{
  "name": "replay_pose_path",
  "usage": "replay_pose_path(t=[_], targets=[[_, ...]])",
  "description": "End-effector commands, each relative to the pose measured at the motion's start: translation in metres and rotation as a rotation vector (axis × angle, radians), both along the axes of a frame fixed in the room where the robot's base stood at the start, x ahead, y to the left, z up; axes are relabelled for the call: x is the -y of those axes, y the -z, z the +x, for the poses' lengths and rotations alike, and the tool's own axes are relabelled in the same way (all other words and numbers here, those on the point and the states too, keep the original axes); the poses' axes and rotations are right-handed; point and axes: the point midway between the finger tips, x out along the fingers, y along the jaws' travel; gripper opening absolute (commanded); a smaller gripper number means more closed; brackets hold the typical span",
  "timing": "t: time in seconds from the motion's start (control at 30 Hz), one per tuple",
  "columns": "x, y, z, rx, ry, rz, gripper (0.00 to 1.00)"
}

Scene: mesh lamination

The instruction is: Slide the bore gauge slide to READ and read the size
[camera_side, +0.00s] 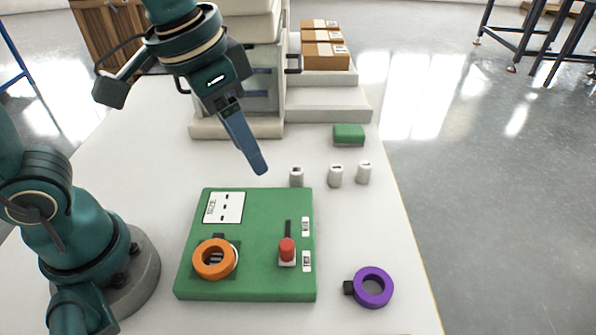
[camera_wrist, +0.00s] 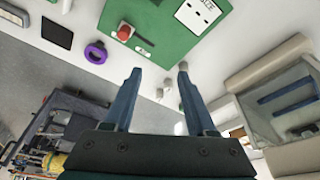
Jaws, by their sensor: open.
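The bore gauge is a green panel (camera_side: 255,200) lying on the white table. Its slide has a red knob (camera_side: 287,248) at the near end of a dark slot (camera_side: 288,227); the knob also shows in the wrist view (camera_wrist: 125,31). Two small white labels (camera_side: 306,226) sit right of the slot, too small to read. An orange ring (camera_side: 203,262) sits at the panel's front left. A white card marked SIZE (camera_side: 224,207) with dark bars is at its back left. My gripper (camera_side: 260,170) is open and empty, above the table behind the panel; the wrist view shows both fingers apart (camera_wrist: 159,70).
A purple ring (camera_side: 358,291) with a black block lies right of the panel. Three small white cylinders (camera_side: 335,176) stand behind it, near my gripper. A green block (camera_side: 348,130) lies farther back. Steps with cardboard boxes (camera_side: 326,56) stand at the back.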

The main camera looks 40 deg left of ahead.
Motion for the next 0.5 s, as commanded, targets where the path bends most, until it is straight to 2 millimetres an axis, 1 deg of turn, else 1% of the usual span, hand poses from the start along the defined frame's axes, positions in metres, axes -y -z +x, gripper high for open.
replay_pose_path(t=[0.03, 0.1, 0.23, 0.33, 0.5], targets=[[0.012, 0.008, 0.004, -0.042, 0.045, 0.012, 0.56], [0.028, 0.019, 0.008, -0.090, 0.097, 0.028, 0.56], [0.052, 0.040, 0.009, -0.168, 0.184, 0.060, 0.56], [0.065, 0.055, 0.005, -0.212, 0.234, 0.083, 0.56], [0.074, 0.072, -0.004, -0.260, 0.278, 0.109, 0.56]])
